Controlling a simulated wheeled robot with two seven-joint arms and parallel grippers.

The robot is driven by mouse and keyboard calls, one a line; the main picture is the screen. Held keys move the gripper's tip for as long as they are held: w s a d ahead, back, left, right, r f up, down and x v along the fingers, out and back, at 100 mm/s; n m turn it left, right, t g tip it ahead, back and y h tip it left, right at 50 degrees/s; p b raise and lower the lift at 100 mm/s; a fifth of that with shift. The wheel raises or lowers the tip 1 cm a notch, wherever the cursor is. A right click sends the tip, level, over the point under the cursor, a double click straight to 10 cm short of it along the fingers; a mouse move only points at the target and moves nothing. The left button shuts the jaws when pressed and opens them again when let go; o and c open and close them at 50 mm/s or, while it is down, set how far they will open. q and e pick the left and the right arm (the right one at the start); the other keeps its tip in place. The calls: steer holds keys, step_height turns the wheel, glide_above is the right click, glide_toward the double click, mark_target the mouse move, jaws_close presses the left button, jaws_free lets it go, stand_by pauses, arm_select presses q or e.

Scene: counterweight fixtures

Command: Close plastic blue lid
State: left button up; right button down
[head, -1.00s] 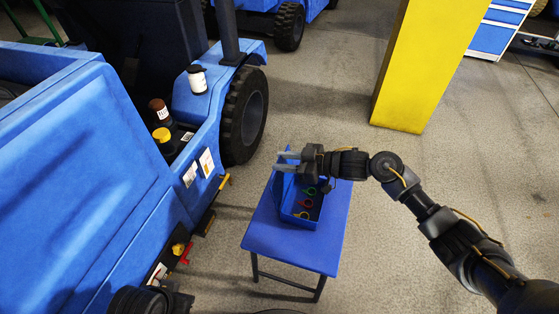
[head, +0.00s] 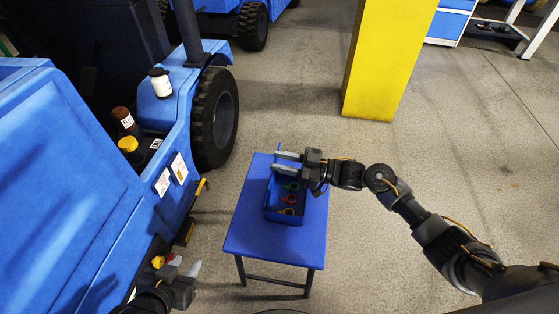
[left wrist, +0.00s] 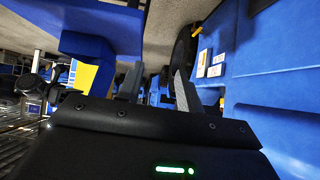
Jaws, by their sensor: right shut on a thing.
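An open blue box (head: 271,207) stands on a blue stool (head: 250,235). Green, red and yellow rings (head: 290,199) show inside it. A blue lid (head: 279,147) seems to stand up at its far end, mostly hidden by my right gripper. My right gripper (head: 287,160) reaches in from the right, its grey fingers level across the far end of the box, shut on what looks like the lid. My left gripper (head: 186,266) is at the lower left, beside the blue vehicle, its fingers apart and empty. They also show apart in the left wrist view (left wrist: 160,88).
A blue vehicle (head: 60,190) with a black tyre (head: 214,118) fills the left side. Several bottles, one white (head: 161,84), stand on it. A yellow pillar (head: 385,60) is behind. The floor around the stool is clear.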

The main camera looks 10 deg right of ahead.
arm_select(q)
steer(key=shift+f, duration=0.1)
steer(key=shift+c, duration=1)
steer(key=shift+t, duration=0.7)
steer(key=w+r, duration=0.2)
steer(key=w, duration=0.1)
steer(key=w+r, duration=0.1)
steer(key=w, duration=0.1)
steer(key=shift+w+a+r, duration=0.1)
steer(key=shift+a+r, duration=0.15)
steer(key=shift+r, duration=0.1)
jaws_close()
steer(key=w+d+r+m+t+h, duration=0.1)
steer(key=w+d+r+h, duration=0.1)
steer(key=w+r, duration=0.45)
steer(key=w+d+r+m+t+h, duration=0.1)
steer(key=w+d+r+t+h, duration=0.15)
steer(key=w, duration=0.75)
steer(key=s+d+n+g+h, duration=0.1)
steer(key=n+g+h, duration=0.1)
steer(key=n, duration=0.1)
steer(key=d+f+n+g+h, duration=0.1)
steer(key=d+n+g+h, duration=0.1)
steer(key=n, duration=0.1)
steer(key=s+d+f+n+g+h, duration=0.1)
steer(key=n+g+h, duration=0.2)
steer(key=shift+s+d, duration=0.35)
